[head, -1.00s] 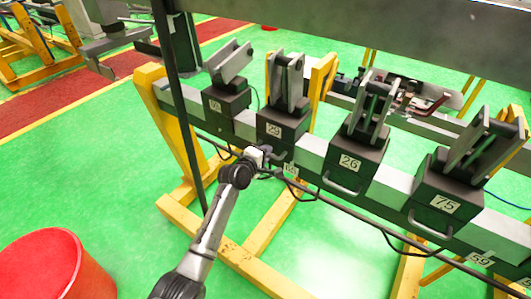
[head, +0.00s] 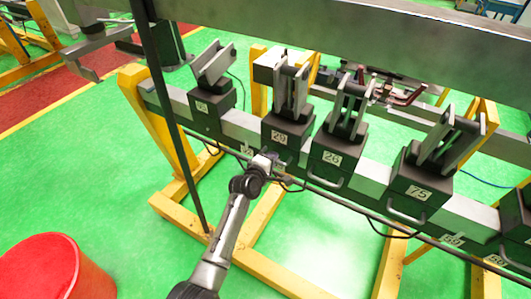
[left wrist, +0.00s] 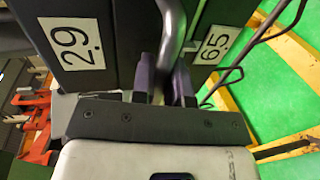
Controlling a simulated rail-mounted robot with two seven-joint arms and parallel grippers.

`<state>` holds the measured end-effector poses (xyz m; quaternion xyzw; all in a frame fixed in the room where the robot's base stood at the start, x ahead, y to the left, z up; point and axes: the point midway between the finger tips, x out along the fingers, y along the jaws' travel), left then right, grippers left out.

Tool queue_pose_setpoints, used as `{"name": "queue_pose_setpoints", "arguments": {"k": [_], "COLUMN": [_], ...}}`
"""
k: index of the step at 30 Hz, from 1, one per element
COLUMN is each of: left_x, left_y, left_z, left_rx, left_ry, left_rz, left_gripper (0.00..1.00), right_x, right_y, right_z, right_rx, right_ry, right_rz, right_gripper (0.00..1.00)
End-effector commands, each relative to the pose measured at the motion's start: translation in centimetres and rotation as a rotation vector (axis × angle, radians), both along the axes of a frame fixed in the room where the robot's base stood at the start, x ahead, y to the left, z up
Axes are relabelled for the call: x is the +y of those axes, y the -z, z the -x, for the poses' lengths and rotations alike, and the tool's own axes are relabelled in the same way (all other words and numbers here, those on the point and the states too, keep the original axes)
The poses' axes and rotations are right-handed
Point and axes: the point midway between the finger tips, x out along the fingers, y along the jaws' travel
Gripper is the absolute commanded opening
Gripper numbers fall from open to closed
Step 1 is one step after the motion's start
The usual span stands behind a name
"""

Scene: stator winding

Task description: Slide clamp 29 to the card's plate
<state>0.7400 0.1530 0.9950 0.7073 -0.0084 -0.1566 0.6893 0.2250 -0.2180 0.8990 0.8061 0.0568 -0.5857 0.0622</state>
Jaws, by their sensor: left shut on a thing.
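Clamp 29 (head: 283,128) is a dark block with an upright pale jaw on the rail, between the far-left clamp and clamp 26. Its number label (left wrist: 72,43) shows in the left wrist view. My left gripper (head: 274,161) reaches its front from below. In the left wrist view my left gripper (left wrist: 164,80) is shut on the curved metal handle (left wrist: 172,35) of clamp 29. A pale plate reading 65 (left wrist: 212,44) shows right of the handle there. Another small plate (head: 247,150) is on the rail left of clamp 29. I see no card. My right gripper is not in view.
Clamp 26 (head: 332,157) stands close right of clamp 29, with clamp 75 (head: 415,190) farther right. Another clamp (head: 213,103) stands at the left. A red bin (head: 45,270) is at lower left. Yellow legs (head: 180,215) carry the rail.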

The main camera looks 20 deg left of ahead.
Motion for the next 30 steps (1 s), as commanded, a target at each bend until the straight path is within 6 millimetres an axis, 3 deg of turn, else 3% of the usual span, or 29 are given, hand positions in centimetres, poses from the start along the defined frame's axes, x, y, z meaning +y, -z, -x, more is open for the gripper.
{"name": "queue_pose_setpoints", "arguments": {"k": [6, 7, 14, 23, 30], "left_x": [0.4, 0.4, 0.4, 0.4, 0.9], "left_y": [0.0, 0.0, 0.1, 0.0, -0.6], "left_z": [-0.1, -0.1, -0.1, 0.2, 2.6], "left_rx": [-0.002, -0.002, -0.002, -0.001, -0.001], "left_ry": [-0.007, -0.007, -0.006, -0.005, -0.006], "left_rz": [-0.001, -0.001, -0.001, -0.001, -0.001], "left_gripper": [0.0, 0.17, 0.39, 0.39, 0.39], "right_x": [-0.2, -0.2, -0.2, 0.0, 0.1], "right_y": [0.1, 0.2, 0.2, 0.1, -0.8], "right_z": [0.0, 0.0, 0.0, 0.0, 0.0], "right_rx": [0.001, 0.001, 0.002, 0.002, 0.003], "right_ry": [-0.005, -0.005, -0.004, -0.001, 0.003], "right_rz": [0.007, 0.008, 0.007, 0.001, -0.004], "right_gripper": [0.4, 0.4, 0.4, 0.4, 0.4]}}
